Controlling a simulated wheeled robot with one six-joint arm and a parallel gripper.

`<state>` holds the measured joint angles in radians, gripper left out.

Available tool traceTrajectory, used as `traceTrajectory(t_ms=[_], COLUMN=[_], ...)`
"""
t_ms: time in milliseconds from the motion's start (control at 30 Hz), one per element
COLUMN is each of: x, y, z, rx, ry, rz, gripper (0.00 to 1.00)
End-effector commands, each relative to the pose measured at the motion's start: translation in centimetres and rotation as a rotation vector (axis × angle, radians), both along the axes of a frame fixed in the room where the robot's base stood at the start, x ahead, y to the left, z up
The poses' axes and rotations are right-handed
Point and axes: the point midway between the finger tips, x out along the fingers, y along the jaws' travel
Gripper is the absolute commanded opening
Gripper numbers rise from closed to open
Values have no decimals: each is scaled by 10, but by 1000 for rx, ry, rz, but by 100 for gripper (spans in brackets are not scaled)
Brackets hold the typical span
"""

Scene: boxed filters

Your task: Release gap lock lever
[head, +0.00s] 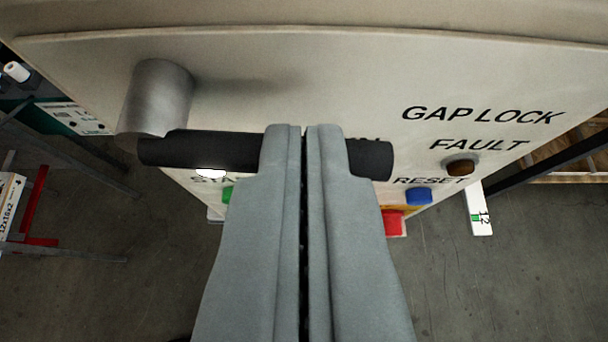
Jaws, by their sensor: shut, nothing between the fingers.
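The gap lock lever has a grey metal hub (158,97) on the pale panel and a black handle (200,150) that runs level to the right from it. My gripper (304,130) is in the middle of the view, with its two grey fingers side by side and shut. The fingers lie in front of the handle and hide its middle part. The handle's right end (372,160) shows past the right finger. Nothing shows between the fingers. I cannot tell whether they touch the handle.
The pale panel (300,75) carries the label GAP LOCK FAULT with a dark brown lamp (459,167). Below are a blue button (419,196), a red button (393,222) and a partly hidden green button (227,194). A red stand (38,205) is at left; grey floor (130,270) is open below.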

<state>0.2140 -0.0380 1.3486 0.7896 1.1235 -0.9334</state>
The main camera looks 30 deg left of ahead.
Motion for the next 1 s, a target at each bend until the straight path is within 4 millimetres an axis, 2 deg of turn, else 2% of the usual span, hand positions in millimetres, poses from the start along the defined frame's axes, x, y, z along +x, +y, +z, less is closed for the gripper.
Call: traceTrajectory(t_ms=[667, 1000], x=[2, 5], y=[-3, -7], z=[-8, -23], rx=[97, 268], ry=[72, 197], rz=[0, -1], gripper=[0, 0])
